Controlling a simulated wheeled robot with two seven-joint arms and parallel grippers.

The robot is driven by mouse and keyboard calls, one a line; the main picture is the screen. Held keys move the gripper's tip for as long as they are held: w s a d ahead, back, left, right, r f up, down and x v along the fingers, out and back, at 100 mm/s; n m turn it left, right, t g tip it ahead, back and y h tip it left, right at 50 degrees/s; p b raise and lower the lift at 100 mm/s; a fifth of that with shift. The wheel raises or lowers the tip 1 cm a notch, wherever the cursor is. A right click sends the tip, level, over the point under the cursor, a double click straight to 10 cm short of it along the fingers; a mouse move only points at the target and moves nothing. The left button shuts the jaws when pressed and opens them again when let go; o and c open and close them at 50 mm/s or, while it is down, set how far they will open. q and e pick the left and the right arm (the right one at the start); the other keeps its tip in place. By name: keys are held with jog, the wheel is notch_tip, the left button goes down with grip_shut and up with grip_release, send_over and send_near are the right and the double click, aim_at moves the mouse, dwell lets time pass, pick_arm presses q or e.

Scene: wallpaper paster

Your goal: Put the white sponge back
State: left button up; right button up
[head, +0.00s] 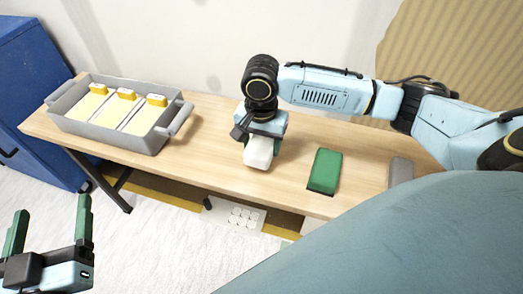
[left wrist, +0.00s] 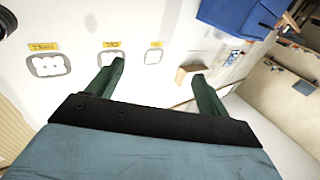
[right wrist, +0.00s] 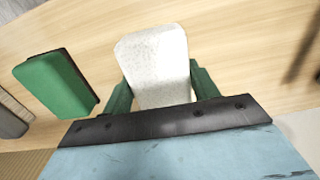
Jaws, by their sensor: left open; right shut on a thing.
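The white sponge (head: 258,152) is a pale block at the middle of the wooden table. My right gripper (head: 262,140) is shut on it from above. In the right wrist view the sponge (right wrist: 158,66) sits between the two green fingers of the right gripper (right wrist: 162,88). I cannot tell whether its underside touches the table. My left gripper (head: 48,225) is open and empty, off the table at the lower left. Its open fingers (left wrist: 155,88) also show in the left wrist view.
A green sponge (head: 324,170) and a grey block (head: 401,171) lie right of the white sponge on the table (head: 205,135). A grey tray (head: 108,140) with yellow-labelled compartments stands at the left end. A blue cabinet (head: 38,85) is beside the table. Table between tray and white sponge is clear.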

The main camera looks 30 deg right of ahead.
pick_arm(q)
notch_tip(320, 180, up, 4)
jog(key=t+h, duration=0.1)
jog(key=t, duration=0.2)
pick_arm(e)
notch_tip(320, 180, down, 2)
jog(key=shift+f+b, duration=0.1)
jog(key=shift+b, duration=0.35)
jog(key=shift+f+p, duration=0.25)
jog(key=shift+p, duration=0.6)
pick_arm(q)
notch_tip(320, 180, down, 6)
jog(key=g+y, duration=0.1)
jog(key=g, duration=0.3)
jog(key=shift+a, duration=0.25)
pick_arm(e)
jog(key=o, duration=1)
pick_arm(q)
jog(key=shift+f, duration=0.1)
